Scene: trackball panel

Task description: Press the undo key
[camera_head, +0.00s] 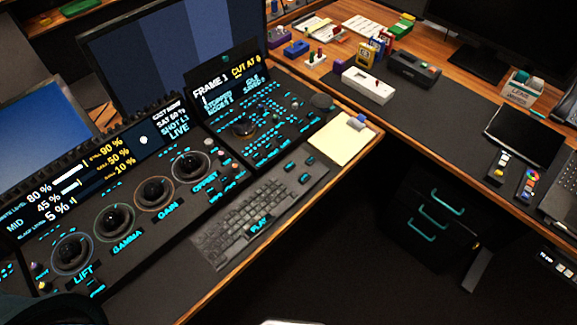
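The dark trackball panel (133,238) fills the left of the head view. It carries trackballs in rings: lift (72,252), gamma (114,221), gain (153,191) and offset (189,165). Small keys with cyan labels sit around them. A right-hand panel section (268,122) has a dial (243,127) and many small cyan-marked keys. The key labels are too small to read, so I cannot tell which key is undo. Neither gripper is visible.
A keyboard (238,217) lies in front of the panel, with a yellow notepad (340,139) to its right. Screens stand behind the panel. The right desk holds a white box (367,85), a tablet (524,134) and small items. A drawer unit (428,215) stands below.

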